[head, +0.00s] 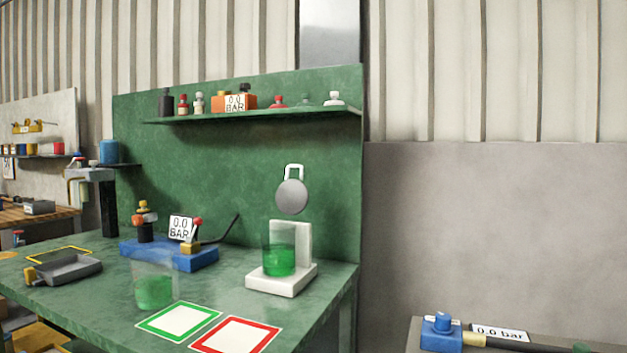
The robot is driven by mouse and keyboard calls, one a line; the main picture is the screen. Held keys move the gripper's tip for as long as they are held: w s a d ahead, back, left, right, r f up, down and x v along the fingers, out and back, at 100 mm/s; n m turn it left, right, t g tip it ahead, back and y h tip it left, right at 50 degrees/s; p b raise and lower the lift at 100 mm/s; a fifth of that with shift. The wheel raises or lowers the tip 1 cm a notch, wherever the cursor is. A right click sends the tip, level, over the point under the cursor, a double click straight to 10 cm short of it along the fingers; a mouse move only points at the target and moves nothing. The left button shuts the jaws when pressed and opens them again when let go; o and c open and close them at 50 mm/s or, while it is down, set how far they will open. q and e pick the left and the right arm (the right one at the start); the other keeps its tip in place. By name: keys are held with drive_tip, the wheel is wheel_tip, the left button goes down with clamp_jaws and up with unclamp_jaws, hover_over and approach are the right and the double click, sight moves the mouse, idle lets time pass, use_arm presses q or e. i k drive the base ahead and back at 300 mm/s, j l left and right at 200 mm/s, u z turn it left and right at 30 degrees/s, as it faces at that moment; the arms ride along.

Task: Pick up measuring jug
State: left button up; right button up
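Two clear containers with green liquid stand on the green workbench (85,315). One clear container (153,285) stands near the front edge, left of a green-framed white square, with liquid in its lower part. The other clear container (279,258) stands on a white stand (290,278) further right and back, against the stand's upright plate. Both look upright. I cannot tell which one is the measuring jug; no handle or markings are clear on either. Neither of my grippers shows in the head view.
A green-framed square (179,322) and a red-framed square (236,337) lie flat at the bench front. A blue pump unit (168,252) with a gauge and lever stands behind. A grey tray (66,270) is at left. A shelf (260,115) holds small bottles. A grey disc (292,196) hangs above the stand.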

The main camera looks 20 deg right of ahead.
sight(154, 273)
drive_tip(key=l, duration=1.6)
